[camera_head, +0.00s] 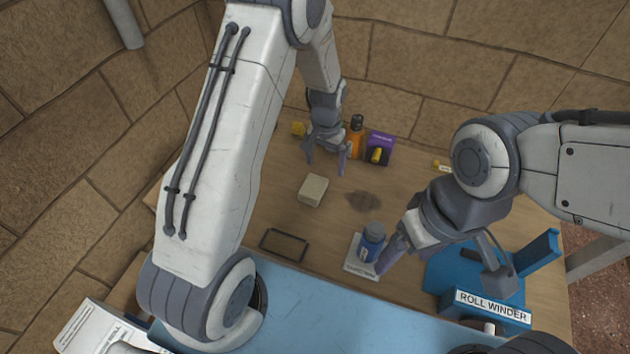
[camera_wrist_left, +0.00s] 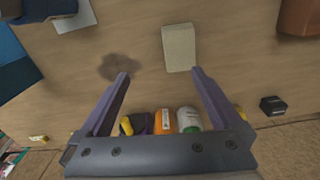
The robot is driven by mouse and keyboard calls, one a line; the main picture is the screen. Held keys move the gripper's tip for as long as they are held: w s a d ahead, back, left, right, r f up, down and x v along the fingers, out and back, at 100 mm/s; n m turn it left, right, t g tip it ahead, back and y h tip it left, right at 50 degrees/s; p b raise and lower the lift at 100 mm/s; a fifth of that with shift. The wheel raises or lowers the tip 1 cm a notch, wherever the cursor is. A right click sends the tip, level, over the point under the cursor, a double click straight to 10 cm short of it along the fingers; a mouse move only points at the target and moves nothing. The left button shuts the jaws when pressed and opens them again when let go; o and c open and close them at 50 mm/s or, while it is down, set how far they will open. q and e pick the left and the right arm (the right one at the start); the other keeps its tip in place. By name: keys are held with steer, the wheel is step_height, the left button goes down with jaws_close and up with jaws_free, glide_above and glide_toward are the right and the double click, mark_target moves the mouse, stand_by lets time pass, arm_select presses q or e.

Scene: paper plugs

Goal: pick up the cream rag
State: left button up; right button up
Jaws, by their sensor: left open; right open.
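The cream rag (camera_head: 313,190) lies as a small folded block on the wooden table, near the middle in the head view. In the left wrist view the cream rag (camera_wrist_left: 179,47) lies just beyond the fingertips, nearer the right one. My left gripper (camera_head: 327,164) is open and empty, behind the rag in the head view; its two fingers also show in the left wrist view (camera_wrist_left: 160,74).
An orange bottle (camera_head: 355,138) and a purple box (camera_head: 380,146) stand behind my left gripper. A dark stain (camera_head: 362,201) lies right of the rag. A black frame (camera_head: 284,245) lies in front of it. The blue roll winder (camera_head: 485,305) is at the right. Bare table surrounds the rag.

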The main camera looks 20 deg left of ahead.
arm_select(q)
glide_toward(313, 187)
step_height(313, 187, down, 3)
steer(key=shift+w+d+f+n+p, duration=0.15)
steer(key=shift+n+p, duration=0.15)
steer(key=shift+p, duration=0.6)
steer(key=shift+f, duration=0.55)
steer(key=shift+f+p, duration=0.65)
steer(key=shift+p, duration=0.1)
step_height(313, 187, down, 3)
steer(key=shift+f+p, duration=0.1)
steer(key=shift+p, duration=0.6)
steer(key=shift+f, duration=0.35)
